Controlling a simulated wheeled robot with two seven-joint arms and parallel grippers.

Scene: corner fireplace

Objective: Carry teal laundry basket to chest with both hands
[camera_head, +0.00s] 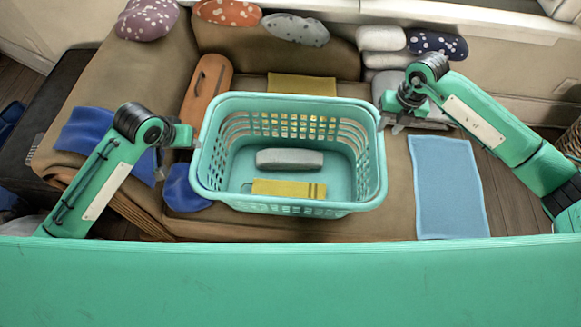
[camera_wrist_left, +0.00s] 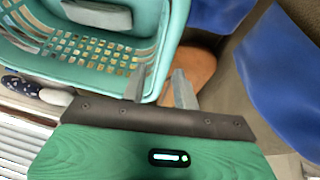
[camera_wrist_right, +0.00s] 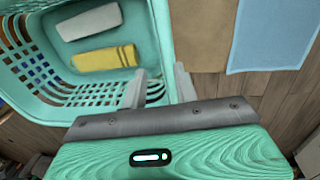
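The teal laundry basket (camera_head: 285,203) stands upright over the brown sofa seat in the head view. It holds a grey block-like item (camera_head: 290,159) and a yellow folded cloth (camera_head: 289,189). My left gripper (camera_head: 188,140) is at its left rim. In the left wrist view the fingers (camera_wrist_left: 159,90) are apart, one on each side of the basket wall. My right gripper (camera_head: 389,106) is at the right rim, and its fingers (camera_wrist_right: 160,90) also stand apart astride the wall. I cannot make out a chest for certain.
A dark box-like piece (camera_head: 45,125) stands at the far left. A light blue cloth (camera_head: 447,187) lies right of the basket, and blue cloths (camera_head: 90,132) lie left. An orange board (camera_head: 207,85) and several cushions (camera_head: 295,29) are behind. Wooden floor shows at right.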

